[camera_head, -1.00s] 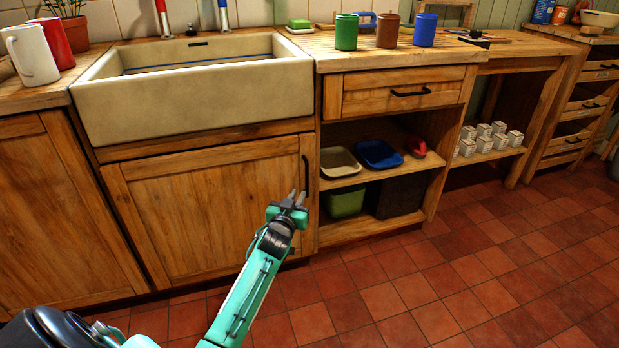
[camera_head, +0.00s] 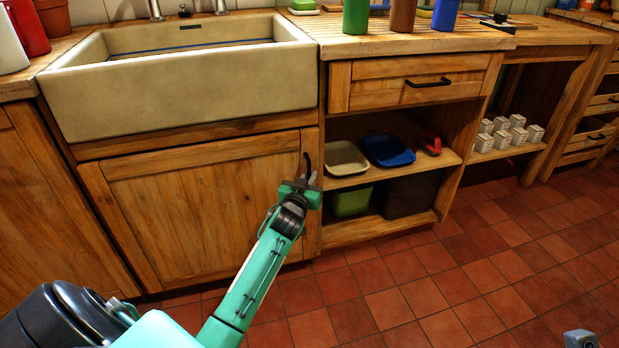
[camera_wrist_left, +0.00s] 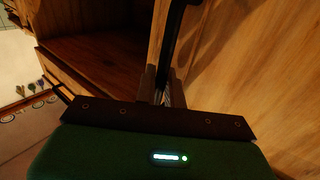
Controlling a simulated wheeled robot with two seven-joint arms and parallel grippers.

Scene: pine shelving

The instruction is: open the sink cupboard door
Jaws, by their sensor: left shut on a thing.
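The sink cupboard door (camera_head: 200,215) is a framed wooden panel below the pale sink. It looks shut in the head view. Its dark upright bar handle (camera_head: 308,162) is near the door's upper right edge. My left gripper (camera_head: 309,181) is at the handle, shut on it, and covers its lower part. The left wrist view shows the dark bar (camera_wrist_left: 174,45) running down between the fingers (camera_wrist_left: 162,88). A small grey part at the bottom right edge of the head view may belong to my right arm; its jaws cannot be made out.
The stone sink (camera_head: 190,85) overhangs the door. Right of the door is an open shelf (camera_head: 400,172) with trays, a green box (camera_head: 352,201) and a red item (camera_head: 430,142). A drawer (camera_head: 420,83) is above it. The tiled floor (camera_head: 430,280) in front is clear.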

